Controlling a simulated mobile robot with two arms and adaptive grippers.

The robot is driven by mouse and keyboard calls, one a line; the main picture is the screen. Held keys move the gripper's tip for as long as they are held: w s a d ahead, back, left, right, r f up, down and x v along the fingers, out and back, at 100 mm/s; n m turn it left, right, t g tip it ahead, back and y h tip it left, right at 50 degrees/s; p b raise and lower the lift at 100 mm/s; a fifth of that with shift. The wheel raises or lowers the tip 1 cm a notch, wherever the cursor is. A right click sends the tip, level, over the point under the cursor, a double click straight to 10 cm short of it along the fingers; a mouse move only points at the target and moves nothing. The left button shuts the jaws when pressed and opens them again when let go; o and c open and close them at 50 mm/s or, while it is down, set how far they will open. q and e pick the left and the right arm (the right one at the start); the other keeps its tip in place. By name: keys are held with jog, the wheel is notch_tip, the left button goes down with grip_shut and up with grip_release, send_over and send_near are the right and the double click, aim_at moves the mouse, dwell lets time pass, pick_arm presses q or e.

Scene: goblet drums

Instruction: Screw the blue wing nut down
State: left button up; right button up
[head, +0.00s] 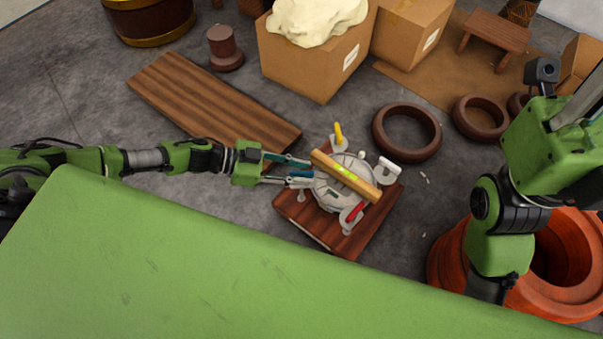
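A round grey metal fixture (330,192) sits on a dark wooden board (345,240) on the floor. Coloured wing nuts stand around it: yellow (339,133), white (388,166), red (355,211) and blue (301,174). The blue wing nut is on the left side, partly covered by my gripper. Contact cannot be made out. My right arm stands at the right; its gripper does not show.
A wooden plank (205,105) lies behind my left arm. Dark rings (407,133) lie right of the fixture. Cardboard boxes (318,70) stand behind, one holding a pale lump. An orange-red pot (450,255) is at lower right. A green surface fills the foreground.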

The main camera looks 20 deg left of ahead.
pick_arm(q)
jog(key=shift+w+d+f, duration=0.1)
jog(key=shift+d+f, duration=0.05)
jog(key=shift+d, duration=0.15)
grip_shut()
